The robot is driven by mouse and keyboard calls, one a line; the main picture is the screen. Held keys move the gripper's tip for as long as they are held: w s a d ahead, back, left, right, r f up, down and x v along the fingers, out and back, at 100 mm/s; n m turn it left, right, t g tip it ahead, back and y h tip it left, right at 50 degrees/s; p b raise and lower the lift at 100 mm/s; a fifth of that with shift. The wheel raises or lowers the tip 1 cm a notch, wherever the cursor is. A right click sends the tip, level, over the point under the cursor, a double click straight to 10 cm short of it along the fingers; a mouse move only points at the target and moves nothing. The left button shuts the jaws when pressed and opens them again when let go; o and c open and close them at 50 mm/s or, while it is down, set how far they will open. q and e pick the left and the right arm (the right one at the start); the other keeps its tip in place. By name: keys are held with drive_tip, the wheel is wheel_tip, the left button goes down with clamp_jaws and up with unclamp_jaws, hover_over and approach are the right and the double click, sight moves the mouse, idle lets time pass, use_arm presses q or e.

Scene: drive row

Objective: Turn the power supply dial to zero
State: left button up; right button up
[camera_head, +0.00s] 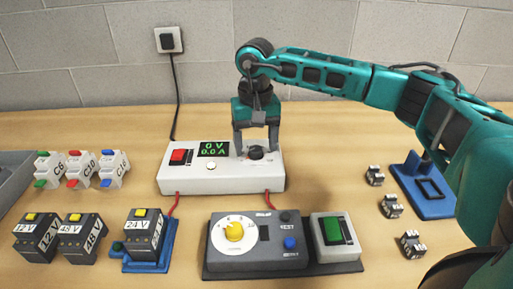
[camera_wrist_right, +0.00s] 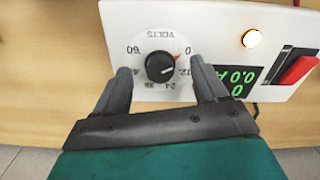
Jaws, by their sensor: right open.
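The white power supply (camera_head: 225,180) stands at the back middle of the table. Its green display (camera_head: 213,149) reads 0 V and 0.0 A. The black dial (camera_head: 256,153) is on its right side; in the right wrist view the dial (camera_wrist_right: 160,66) has a red pointer mark at the 0 on its VOLTS scale. My right gripper (camera_head: 257,150) is open and points down over the dial. In the right wrist view its two fingers (camera_wrist_right: 164,74) stand on either side of the dial, with gaps between them and it. My left gripper is in neither view.
A red switch (camera_head: 180,156) and a lit button (camera_head: 211,166) are on the supply. A grey control box (camera_head: 258,262) with a yellow knob stands in front. Breakers and labelled modules are at the left. A blue stand (camera_head: 424,190) and small black blocks are at the right.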

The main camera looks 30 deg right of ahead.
sight(256, 148)
drive_tip(key=o, duration=0.5)
drive_tip(key=shift+r+p, duration=2.5)
drive_tip(key=shift+r, duration=1.05)
drive_tip(key=shift+f, duration=0.1)
